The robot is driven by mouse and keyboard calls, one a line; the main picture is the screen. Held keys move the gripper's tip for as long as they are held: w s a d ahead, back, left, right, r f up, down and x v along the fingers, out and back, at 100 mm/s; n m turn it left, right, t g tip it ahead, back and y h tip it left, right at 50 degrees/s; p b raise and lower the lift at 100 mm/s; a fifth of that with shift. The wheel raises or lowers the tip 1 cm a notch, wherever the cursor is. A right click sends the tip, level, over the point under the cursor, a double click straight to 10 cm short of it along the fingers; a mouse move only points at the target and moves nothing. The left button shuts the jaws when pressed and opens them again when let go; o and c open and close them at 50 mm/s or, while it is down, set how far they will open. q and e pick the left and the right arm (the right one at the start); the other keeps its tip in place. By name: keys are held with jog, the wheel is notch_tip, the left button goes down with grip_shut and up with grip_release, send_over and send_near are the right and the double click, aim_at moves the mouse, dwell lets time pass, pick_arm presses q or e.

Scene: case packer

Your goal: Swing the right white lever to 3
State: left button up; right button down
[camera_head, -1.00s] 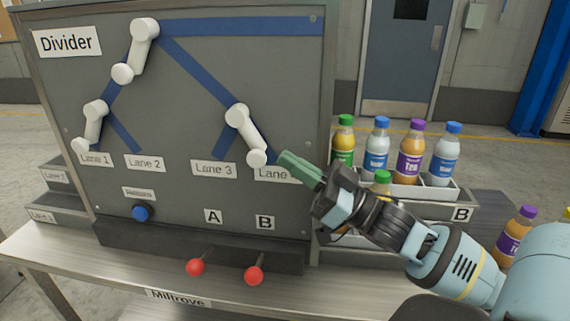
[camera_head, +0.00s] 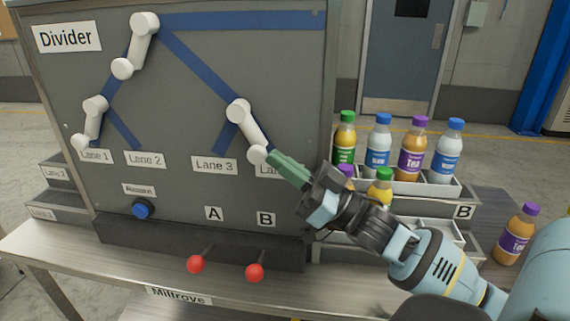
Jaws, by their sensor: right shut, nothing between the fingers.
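The right white lever (camera_head: 250,131) is on the grey Divider panel (camera_head: 180,190). Its pivot is at the upper left and its knob end points down and right, toward the partly covered lane label at the right. The Lane 3 label (camera_head: 213,164) is to the left of the knob end. My right gripper (camera_head: 272,157) is shut and empty. Its green fingertips are at the right side of the lever's knob end; I cannot tell whether they touch it. My left gripper is not in view.
Two other white levers, the upper one (camera_head: 137,45) and the left one (camera_head: 89,122), are on the panel. A blue button (camera_head: 142,209) and two red-knobbed levers (camera_head: 196,264) are below. Bottles (camera_head: 411,149) stand in a tray at the right.

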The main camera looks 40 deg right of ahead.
jog(key=shift+f, duration=0.1)
jog(key=w+a+f+t+y, duration=0.1)
jog(key=w+a+f+t, duration=0.1)
jog(key=w+a, duration=0.4)
jog(key=shift+w+a+f+m, duration=0.35)
jog(key=shift+w+f, duration=0.25)
jog(key=shift+w, duration=0.3)
dwell(0.4)
dwell(0.3)
jog(key=s+d+b, duration=0.1)
jog(key=s+d, duration=0.5)
jog(key=s, duration=0.4)
jog(key=shift+s+d+f, duration=0.4)
